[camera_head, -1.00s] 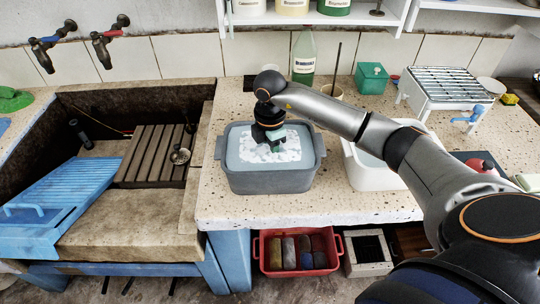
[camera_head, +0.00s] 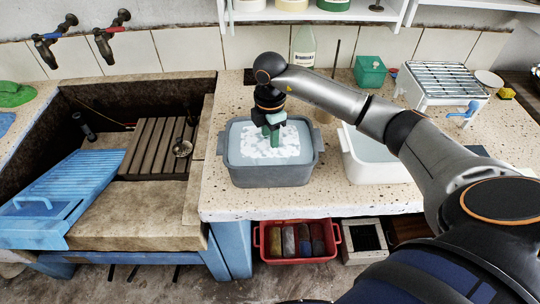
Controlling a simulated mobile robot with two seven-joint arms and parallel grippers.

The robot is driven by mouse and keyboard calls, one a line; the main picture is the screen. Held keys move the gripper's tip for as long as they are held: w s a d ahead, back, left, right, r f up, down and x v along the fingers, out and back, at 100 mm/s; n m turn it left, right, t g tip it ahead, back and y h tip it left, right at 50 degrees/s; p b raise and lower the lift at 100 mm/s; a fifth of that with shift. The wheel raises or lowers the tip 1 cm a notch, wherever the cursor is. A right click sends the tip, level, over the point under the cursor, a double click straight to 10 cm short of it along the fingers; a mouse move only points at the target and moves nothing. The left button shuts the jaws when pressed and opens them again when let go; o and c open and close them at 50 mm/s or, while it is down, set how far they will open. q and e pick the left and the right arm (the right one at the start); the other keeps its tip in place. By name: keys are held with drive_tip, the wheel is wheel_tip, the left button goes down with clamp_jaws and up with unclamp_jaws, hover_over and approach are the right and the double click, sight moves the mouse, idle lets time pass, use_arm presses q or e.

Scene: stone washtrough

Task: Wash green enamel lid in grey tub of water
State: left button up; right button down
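The grey tub of water (camera_head: 268,176) stands on the speckled counter, with white suds on its water. My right gripper (camera_head: 272,128) points down over the middle of the tub. A narrow dark green piece (camera_head: 274,137), seemingly the green enamel lid seen edge-on, hangs at its fingertips just above or at the suds. The gripper looks shut on it; its fingers are small and partly hidden. I cannot tell whether the piece touches the water. My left gripper is not in view.
A white tub of water (camera_head: 372,158) stands right of the grey tub. Behind are a clear bottle (camera_head: 303,48), a green box (camera_head: 370,71) and a wire rack (camera_head: 440,80). The stone trough (camera_head: 150,210) with a blue washboard (camera_head: 62,196) lies left.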

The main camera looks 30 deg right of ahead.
drive_tip(key=shift+r+p, duration=2.55)
drive_tip(key=shift+r, duration=0.7)
drive_tip(key=shift+r+p, duration=0.65)
drive_tip(key=shift+r, duration=0.35)
drive_tip(key=shift+r, duration=0.1)
drive_tip(key=shift+r, duration=1.85)
